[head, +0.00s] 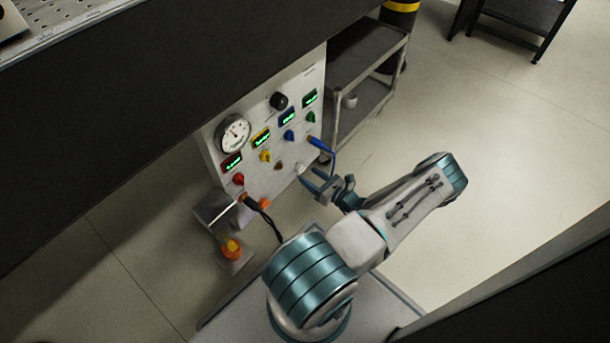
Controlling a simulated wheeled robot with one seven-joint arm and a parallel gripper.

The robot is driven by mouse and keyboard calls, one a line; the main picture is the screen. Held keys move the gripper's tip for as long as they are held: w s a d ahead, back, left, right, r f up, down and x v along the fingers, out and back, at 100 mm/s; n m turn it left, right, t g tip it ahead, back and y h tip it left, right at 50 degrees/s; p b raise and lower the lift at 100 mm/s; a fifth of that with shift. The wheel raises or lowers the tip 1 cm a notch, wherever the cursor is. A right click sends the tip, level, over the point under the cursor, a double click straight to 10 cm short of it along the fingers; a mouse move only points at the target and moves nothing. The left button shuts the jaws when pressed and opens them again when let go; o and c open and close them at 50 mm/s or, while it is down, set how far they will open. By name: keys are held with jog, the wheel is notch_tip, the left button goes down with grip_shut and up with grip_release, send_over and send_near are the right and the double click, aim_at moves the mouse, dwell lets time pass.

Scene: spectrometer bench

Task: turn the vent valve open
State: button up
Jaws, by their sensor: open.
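A white upright panel (263,166) carries the controls. Several small coloured knobs sit on it: red (238,179), yellow (265,156), blue (289,134) and green (311,116). A larger black knob (279,101) is above them. I cannot tell from labels which control is the vent valve; the lettering is too small to read. My gripper (311,185) is at the panel's lower right, with its bluish fingers apart and pointing toward the panel. Nothing shows between the fingers. Whether they touch the small pale part (301,168) beside them is unclear.
A round gauge (233,134) is at the panel's upper left. A blue-ended cable (321,145) and a black cable (262,213) stick out in front. An orange-topped box (232,248) stands lower left. A grey cart (365,105) is right of the panel. Open floor lies farther right.

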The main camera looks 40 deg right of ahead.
aim_at(301, 170)
jog(key=w, duration=0.3)
jog(key=shift+w+a+b, duration=0.1)
jog(key=shift+w+b, duration=0.05)
jog(key=shift+b, duration=0.2)
jog(key=c, duration=1)
